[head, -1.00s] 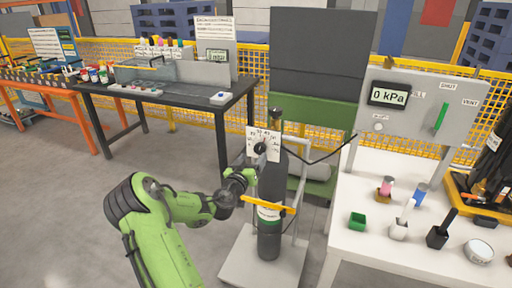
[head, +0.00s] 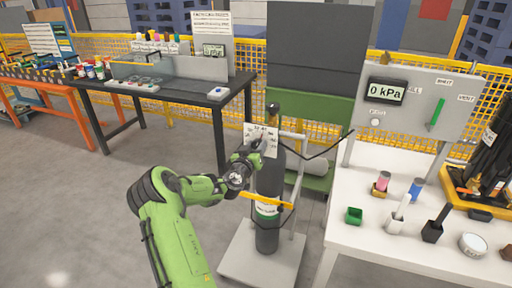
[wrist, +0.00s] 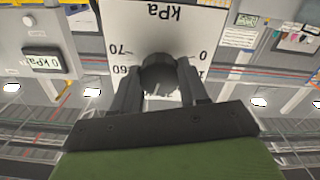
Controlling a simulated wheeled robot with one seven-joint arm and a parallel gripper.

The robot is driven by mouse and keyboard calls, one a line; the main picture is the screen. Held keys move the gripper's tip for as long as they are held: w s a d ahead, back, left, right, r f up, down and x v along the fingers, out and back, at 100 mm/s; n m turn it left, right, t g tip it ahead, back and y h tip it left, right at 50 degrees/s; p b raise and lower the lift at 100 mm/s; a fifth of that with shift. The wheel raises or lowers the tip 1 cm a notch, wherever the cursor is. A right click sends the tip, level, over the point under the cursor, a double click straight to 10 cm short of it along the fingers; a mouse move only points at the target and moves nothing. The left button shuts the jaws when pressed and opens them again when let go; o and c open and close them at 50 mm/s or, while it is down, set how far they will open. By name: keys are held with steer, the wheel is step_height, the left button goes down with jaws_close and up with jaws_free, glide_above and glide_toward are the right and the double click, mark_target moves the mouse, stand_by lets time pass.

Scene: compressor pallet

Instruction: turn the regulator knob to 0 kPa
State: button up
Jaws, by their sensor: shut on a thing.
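The regulator knob (wrist: 159,75) is dark and round, in front of a white dial plate (wrist: 120,22) marked kPa. The plate shows upside down in the wrist view, with 0 and 70 readable beside the knob. My gripper (wrist: 160,82) is shut on the knob, one finger on each side. The knob's pointer is hidden, so its setting cannot be read. In the head view my gripper (head: 252,155) is at the dial plate (head: 262,138) on the dark cylinder (head: 267,225), and covers the knob. The display (head: 386,91) on the grey panel reads 0 kPa.
The cylinder stands on a pale pallet (head: 245,262) with a frame and a yellow strap (head: 266,201). A white table (head: 370,245) with small containers stands to the right. A black workbench (head: 180,92) stands behind left. Open floor lies at left.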

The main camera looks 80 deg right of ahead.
steer(key=shift+r+n, duration=0.1)
steer(key=shift+n, duration=0.2)
steer(key=n, duration=0.3)
steer(key=shift+w+n, duration=0.1)
steer(key=shift+n, duration=0.2)
steer(key=n, duration=0.3)
steer(key=shift+n, duration=0.3)
steer(key=n+p, duration=0.1)
steer(key=n, duration=0.2)
steer(key=shift+w+n+p, duration=0.1)
steer(key=shift+n+p, duration=0.25)
steer(key=shift+n, duration=0.05)
steer(key=n+p, duration=0.1)
steer(key=n, duration=0.2)
steer(key=shift+r+n+p, duration=0.1)
steer(key=shift+n+p, duration=0.2)
steer(key=shift+p, duration=0.05)
steer(key=n+p, duration=0.3)
steer(key=n, duration=0.2)
steer(key=shift+f+n+p, duration=0.15)
steer(key=shift+n+p, duration=0.5)
steer(key=shift+n, duration=0.3)
steer(key=shift+f+n+p, duration=0.15)
steer(key=shift+n+p, duration=0.45)
steer(key=shift+n, duration=0.35)
steer(key=shift+f, duration=0.1)
